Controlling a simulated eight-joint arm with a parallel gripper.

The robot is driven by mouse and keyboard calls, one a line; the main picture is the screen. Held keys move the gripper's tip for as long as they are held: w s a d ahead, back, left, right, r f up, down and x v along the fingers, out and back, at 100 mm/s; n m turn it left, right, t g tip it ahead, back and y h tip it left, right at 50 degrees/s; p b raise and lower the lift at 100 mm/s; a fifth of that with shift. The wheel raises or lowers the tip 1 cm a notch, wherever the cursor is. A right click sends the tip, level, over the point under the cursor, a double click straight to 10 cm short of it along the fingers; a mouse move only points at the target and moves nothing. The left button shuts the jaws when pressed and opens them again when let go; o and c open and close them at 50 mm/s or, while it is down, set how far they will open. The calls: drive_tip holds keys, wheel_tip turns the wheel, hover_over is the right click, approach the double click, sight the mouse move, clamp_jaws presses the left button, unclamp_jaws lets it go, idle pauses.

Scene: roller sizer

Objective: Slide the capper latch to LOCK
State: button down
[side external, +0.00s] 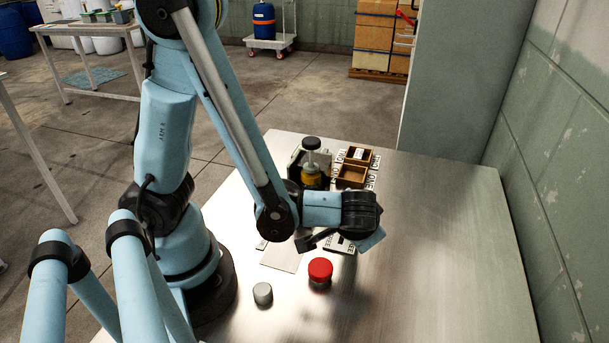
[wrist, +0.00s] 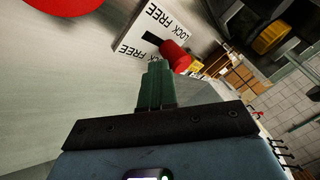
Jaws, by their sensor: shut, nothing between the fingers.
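The latch plate (wrist: 134,30) is white with upside-down LOCK and FREE labels in the wrist view. A red cylindrical knob (wrist: 176,56) stands on it, with a dark slot showing to its left, on the FREE side. My gripper (wrist: 157,66) is shut and empty, its green fingers just below and left of the knob in the picture. I cannot tell if they touch it. In the side view the plate (side external: 342,245) is partly hidden beneath my wrist, and its knob and my fingertips are not clear.
A large red button (side external: 320,269) and a grey cylinder (side external: 263,293) stand on the metal table (side external: 440,230) in front of the plate. Behind it are a yellow-and-black device (side external: 312,172) and wooden bins (side external: 351,178). The table's right side is clear.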

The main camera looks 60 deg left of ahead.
drive_tip(key=d, duration=0.4)
drive_tip(key=shift+d+f, duration=0.1)
drive_tip(key=shift+f, duration=0.05)
drive_tip(key=v, duration=1)
drive_tip(key=w+a+r+t+h, duration=0.1)
drive_tip(key=a+r+h, duration=0.1)
drive_tip(key=a, duration=0.4)
drive_tip(key=w+a+r+m+t+h, duration=0.1)
drive_tip(key=a+r+h, duration=0.1)
drive_tip(key=a+h, duration=0.2)
drive_tip(key=shift+w+a, duration=0.2)
drive_tip(key=shift+a, duration=1.35)
drive_tip(key=shift+r, duration=0.15)
